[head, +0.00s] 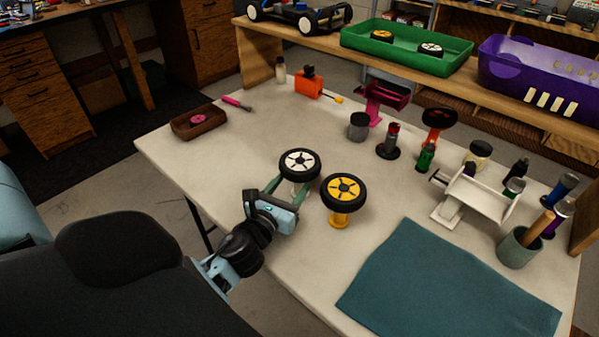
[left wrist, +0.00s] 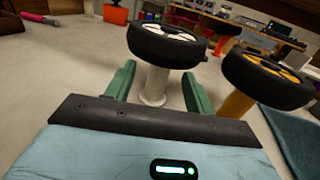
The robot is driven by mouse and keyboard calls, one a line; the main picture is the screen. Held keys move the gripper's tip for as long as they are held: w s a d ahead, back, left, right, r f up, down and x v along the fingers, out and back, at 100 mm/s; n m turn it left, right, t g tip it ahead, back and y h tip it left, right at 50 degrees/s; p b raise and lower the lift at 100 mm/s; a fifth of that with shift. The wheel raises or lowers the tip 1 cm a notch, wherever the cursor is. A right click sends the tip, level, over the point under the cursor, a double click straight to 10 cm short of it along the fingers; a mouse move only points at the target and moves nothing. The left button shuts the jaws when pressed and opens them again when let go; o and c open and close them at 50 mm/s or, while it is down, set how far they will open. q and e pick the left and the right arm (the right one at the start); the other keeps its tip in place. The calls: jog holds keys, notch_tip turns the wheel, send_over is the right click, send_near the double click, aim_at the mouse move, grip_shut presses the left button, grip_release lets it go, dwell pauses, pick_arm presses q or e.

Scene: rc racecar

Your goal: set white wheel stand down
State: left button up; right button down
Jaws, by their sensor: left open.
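The white wheel stand (left wrist: 153,87) stands upright on the table, with a black wheel with a white hub (head: 299,163) on top; it also shows in the left wrist view (left wrist: 168,46). My left gripper (head: 287,190) is open, with its green fingers on either side of the stand's white post, below the wheel. In the left wrist view gaps show between the fingers and the post. In the head view the wheel partly hides the post and fingertips. My right gripper is not in view.
A yellow stand (head: 339,220) with a yellow-hubbed wheel (head: 344,191) stands close to the right. A teal cloth (head: 450,285) lies at the front right. A brown tray (head: 199,122) is at the far left. Bottles and a white rack (head: 470,200) are at right. Table left of the gripper is clear.

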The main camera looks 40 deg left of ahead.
aim_at(297, 161)
pick_arm(q)
jog(key=shift+w+a+r, duration=0.1)
jog(key=shift+w, duration=0.85)
jog(key=shift+w+a+r, duration=0.1)
jog(key=shift+w, duration=0.85)
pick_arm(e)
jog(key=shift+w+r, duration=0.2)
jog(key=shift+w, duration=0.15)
pick_arm(q)
jog(key=shift+c, duration=0.4)
jog(key=c, duration=0.5)
grip_shut()
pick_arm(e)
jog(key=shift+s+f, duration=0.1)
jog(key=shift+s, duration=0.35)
pick_arm(q)
jog(key=shift+r, duration=0.1)
